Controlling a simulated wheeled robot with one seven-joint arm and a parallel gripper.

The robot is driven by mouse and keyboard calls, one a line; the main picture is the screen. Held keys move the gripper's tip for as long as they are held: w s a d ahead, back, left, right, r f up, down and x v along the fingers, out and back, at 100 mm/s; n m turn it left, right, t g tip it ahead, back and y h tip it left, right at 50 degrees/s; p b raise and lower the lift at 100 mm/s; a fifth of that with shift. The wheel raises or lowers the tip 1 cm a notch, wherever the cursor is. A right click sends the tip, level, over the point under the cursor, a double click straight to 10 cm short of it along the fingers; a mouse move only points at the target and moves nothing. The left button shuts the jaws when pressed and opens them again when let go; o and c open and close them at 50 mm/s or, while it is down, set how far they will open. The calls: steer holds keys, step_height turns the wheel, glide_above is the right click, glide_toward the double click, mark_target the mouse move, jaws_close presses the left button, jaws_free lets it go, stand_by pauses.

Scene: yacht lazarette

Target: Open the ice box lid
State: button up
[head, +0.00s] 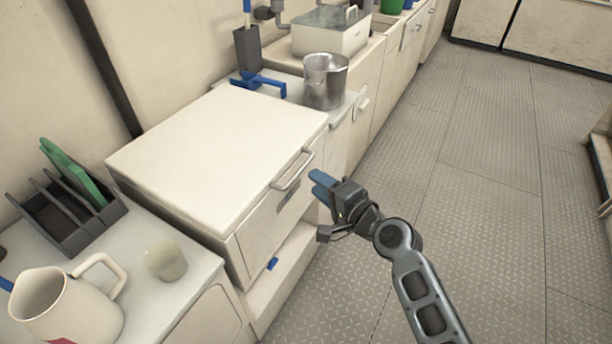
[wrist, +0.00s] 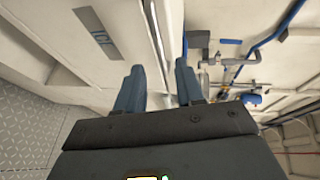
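The ice box (head: 265,225) is a cream cabinet left of centre in the head view. Its flat lid (head: 220,145) lies down, with a metal bar handle (head: 293,170) on its front edge. My gripper (head: 321,184) is just right of the handle, in front of the ice box, apart from it in the head view. Its two blue fingers also show in the wrist view (wrist: 158,82), spread with a gap and nothing held between them. A grey lettered plate (wrist: 97,33) on the ice box front shows at the upper left there.
A metal pot (head: 325,82) and a blue-handled item (head: 260,82) are on the counter behind the lid. A rack with a green board (head: 75,170), a white jug (head: 68,305) and a cup (head: 165,260) are at left. The floor (head: 480,150) at right is clear.

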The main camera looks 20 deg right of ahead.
steer(key=x, duration=0.6)
steer(key=shift+w+f, duration=0.1)
jaws_close()
stand_by(0.6)
